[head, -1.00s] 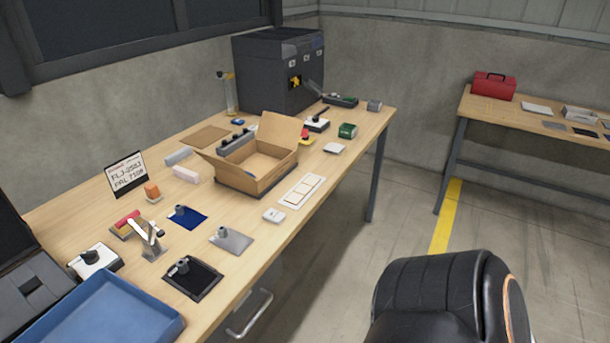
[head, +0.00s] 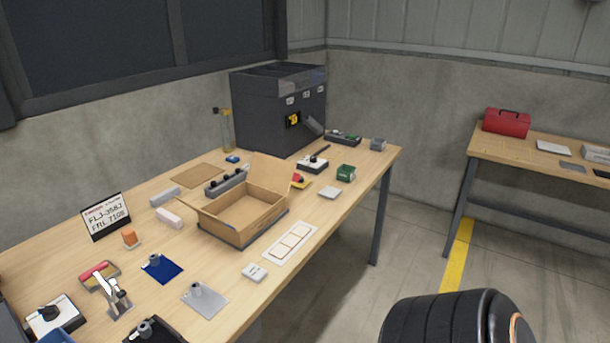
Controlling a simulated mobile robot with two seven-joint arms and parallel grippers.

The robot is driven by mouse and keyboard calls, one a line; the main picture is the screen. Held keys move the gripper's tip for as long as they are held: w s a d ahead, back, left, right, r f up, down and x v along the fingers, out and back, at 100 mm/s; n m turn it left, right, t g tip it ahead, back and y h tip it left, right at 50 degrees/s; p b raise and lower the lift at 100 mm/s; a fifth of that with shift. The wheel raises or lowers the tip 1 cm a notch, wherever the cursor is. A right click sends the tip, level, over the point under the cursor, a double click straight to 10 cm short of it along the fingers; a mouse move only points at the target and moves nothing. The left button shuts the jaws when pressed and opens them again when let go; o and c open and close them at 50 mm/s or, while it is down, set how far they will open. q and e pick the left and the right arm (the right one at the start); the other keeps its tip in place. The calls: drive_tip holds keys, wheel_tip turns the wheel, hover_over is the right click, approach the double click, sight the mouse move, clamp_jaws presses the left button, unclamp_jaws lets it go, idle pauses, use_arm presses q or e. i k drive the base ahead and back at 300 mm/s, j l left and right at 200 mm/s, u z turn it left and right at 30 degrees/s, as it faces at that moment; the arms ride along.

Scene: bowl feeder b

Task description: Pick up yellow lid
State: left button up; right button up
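No piece is clearly recognisable as a yellow lid. A small red and yellow item (head: 299,181) lies on the table just right of the open cardboard box, partly hidden by it. A yellow part (head: 293,120) shows on the front of the dark feeder machine (head: 275,105), beside its chute. Neither of my grippers is in view.
The open cardboard box (head: 242,222) stands mid-table (head: 262,318). A second table holds a red toolbox (head: 507,122).

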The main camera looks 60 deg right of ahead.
sight(303, 183)
drive_tip(key=l, duration=0.55)
drive_tip(key=k+l+u, duration=0.1)
drive_tip(key=l, duration=0.45)
drive_tip(key=k+l, duration=0.1)
drive_tip(key=l, duration=0.5)
drive_tip(key=l+u, duration=0.1)
drive_tip(key=l, duration=0.45)
drive_tip(key=k+l, duration=0.15)
drive_tip(key=l, duration=0.4)
drive_tip(key=u, duration=0.05)
